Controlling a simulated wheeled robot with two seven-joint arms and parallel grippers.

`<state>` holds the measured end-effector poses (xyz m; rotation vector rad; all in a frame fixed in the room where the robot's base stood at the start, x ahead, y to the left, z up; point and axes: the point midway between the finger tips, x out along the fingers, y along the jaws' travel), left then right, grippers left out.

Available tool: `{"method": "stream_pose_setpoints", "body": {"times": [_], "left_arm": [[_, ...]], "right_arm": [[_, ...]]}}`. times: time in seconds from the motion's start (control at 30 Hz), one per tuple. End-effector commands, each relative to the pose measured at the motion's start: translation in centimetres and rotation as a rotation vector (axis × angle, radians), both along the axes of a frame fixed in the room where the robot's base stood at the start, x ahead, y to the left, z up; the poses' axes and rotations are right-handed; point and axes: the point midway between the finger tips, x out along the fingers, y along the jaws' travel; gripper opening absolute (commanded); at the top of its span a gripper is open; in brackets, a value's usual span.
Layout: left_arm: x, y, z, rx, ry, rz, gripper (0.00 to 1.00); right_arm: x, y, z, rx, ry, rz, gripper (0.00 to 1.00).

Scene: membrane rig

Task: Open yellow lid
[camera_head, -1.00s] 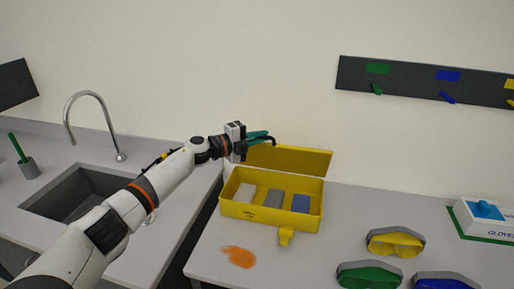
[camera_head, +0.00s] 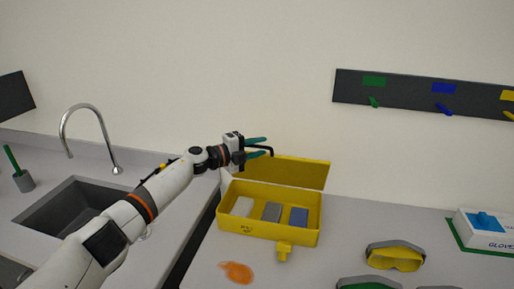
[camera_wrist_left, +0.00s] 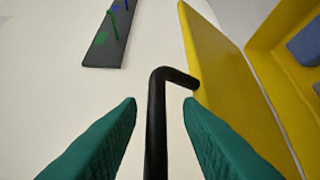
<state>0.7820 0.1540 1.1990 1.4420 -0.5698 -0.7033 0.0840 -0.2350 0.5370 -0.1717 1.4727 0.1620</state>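The yellow box (camera_head: 243,227) stands on the table with its yellow lid (camera_head: 302,173) raised upright at the back. Inside lie a white, a grey and a blue block. My left gripper (camera_head: 267,147), with green fingers, is above the box's back left corner, beside the lid's left end. Its fingers are apart with nothing between them except a black bent rod fixed on the gripper. In the left wrist view the lid (camera_wrist_left: 215,75) is just right of the right fingertip; I cannot tell if they touch. My right gripper is not in view.
An orange spill (camera_head: 237,272) lies in front of the box. Yellow goggles (camera_head: 396,257) and a glove box (camera_head: 490,228) are to the right. A sink (camera_head: 70,205) with a tap is at the left. A dark hook rail (camera_head: 420,95) hangs on the wall.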

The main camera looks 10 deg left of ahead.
Motion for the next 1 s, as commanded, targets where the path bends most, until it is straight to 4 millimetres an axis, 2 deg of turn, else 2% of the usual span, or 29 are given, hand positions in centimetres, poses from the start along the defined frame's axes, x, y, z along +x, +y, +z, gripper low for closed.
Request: {"method": "stream_pose_setpoints", "body": {"times": [0.27,0.7,0.83,1.0], "left_arm": [[-0.7,0.9,0.0,0.001,-0.001,0.001,0.33],[-6.1,6.7,0.3,0.004,-0.001,0.002,0.33],[-7.3,8.0,0.4,0.001,0.0,0.001,0.33],[-8.1,8.7,0.6,0.001,0.001,0.0,0.33]], "right_arm": [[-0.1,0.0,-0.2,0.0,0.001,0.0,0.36],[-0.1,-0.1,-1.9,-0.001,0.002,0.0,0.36],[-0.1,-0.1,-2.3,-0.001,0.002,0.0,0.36],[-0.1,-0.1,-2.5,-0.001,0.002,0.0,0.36]]}}
